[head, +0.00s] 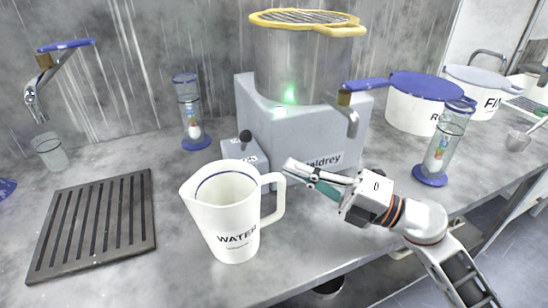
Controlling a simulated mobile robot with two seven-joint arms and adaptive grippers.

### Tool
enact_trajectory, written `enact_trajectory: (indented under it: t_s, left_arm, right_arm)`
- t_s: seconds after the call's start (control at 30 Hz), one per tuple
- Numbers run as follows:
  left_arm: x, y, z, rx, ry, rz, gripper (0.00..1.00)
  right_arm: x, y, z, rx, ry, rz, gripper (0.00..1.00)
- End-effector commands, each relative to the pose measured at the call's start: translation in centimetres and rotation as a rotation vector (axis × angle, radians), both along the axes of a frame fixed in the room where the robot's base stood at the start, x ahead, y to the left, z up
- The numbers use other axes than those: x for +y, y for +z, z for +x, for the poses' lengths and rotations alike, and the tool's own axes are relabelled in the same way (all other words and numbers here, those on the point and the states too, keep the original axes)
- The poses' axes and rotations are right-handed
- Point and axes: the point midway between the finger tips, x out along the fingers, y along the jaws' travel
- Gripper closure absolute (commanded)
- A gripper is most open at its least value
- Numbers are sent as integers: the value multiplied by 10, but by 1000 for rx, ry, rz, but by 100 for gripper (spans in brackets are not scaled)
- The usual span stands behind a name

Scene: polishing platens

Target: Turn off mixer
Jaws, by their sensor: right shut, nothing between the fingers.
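The mixer (262,125) is a grey machine marked "Waldrey", with a metal drum (295,70) under a yellow-rimmed mesh lid (305,18). A green light (289,95) glows on its front. A small grey box (232,150) with a black-knobbed lever (245,136) stands at its front left, partly hidden by the white jug. My right gripper (297,168) is shut and empty in front of the mixer. Its tips point left toward the lever box, beside the jug's handle; I cannot tell whether they touch the handle. My left gripper is not in view.
A white jug (229,220) marked "WATER" stands in front of the lever box. A dark slatted rack (95,225) and a glass (50,152) are at left. Blue-based cylinders (190,115) (437,155) flank the mixer. Tubs (412,105) stand behind at right.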

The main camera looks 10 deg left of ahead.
Motion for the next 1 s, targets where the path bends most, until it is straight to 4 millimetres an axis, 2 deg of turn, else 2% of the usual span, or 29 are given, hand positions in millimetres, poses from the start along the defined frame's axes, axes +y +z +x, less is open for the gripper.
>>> enact_trajectory:
  t_s: [0.3, 0.5, 0.7, 1.0]
  left_arm:
    - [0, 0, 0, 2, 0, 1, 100]
    - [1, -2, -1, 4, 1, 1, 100]
    - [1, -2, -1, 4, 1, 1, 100]
    - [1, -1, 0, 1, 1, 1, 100]
  right_arm:
    - [51, 13, 10, -1, 2, 4, 100]
    - [78, 18, 16, 0, 1, 3, 100]
    - [88, 20, 18, 0, -1, 1, 100]
    - [89, 20, 19, 0, -1, 1, 100]
